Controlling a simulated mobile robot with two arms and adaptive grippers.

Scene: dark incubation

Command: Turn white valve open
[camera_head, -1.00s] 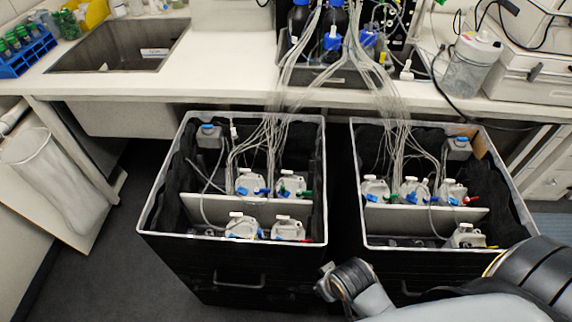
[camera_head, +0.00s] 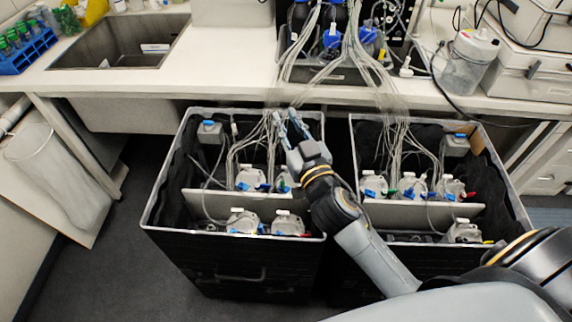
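My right gripper (camera_head: 288,122) is over the back right part of the left black bin (camera_head: 160,190), beside the bundle of thin tubes. Its fingers point up and away in the view, stand apart, and show nothing between them. Several white bottles with small coloured valves stand in this bin, including a back bottle (camera_head: 249,180) and front bottles (camera_head: 242,221) and (camera_head: 287,223). My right wrist partly hides another back bottle (camera_head: 283,180). The right black bin (camera_head: 505,185) holds more such bottles (camera_head: 411,186). I cannot make out a white valve. My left gripper is not in view.
Tubes (camera_head: 275,140) run from the bench (camera_head: 220,85) down into both bins, close to my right gripper. A sink (camera_head: 120,45), a blue tube rack (camera_head: 25,50) and a clear jar (camera_head: 468,62) are on the bench. Dark floor (camera_head: 100,250) is free at left.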

